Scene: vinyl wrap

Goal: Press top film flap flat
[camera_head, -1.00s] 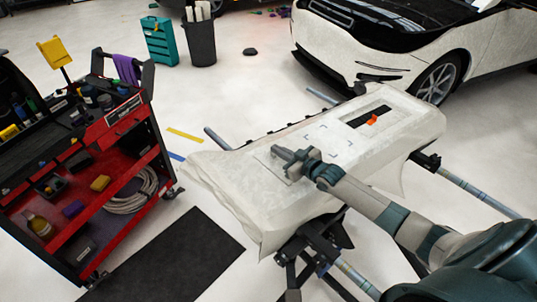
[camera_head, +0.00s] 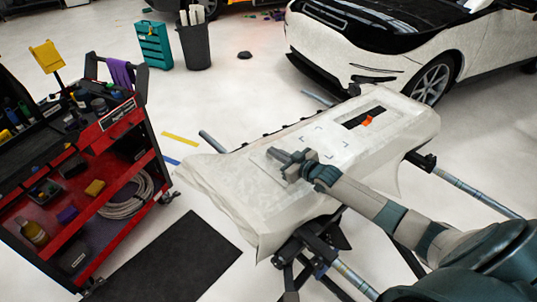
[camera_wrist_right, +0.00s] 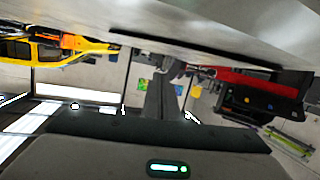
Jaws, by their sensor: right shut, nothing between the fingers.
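A panel wrapped in pale, wrinkled film (camera_head: 350,145) lies tilted on a work stand, with loose film hanging over its edges. A faint rectangular patch and corner marks show on its upper face; I cannot tell exactly where the top flap's edge runs. My right gripper (camera_head: 274,154) is shut and empty, low over the near left part of the film. I cannot tell whether its tips touch the film. In the right wrist view a pale surface (camera_wrist_right: 230,25) spans the top, close to the gripper's housing. My left gripper is not in view.
A dark opening with an orange item (camera_head: 368,120) is at the panel's far end. A red tool cart (camera_head: 110,130) stands at left, a dark mat (camera_head: 175,260) on the floor before it. A white car (camera_head: 400,60) is behind the panel.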

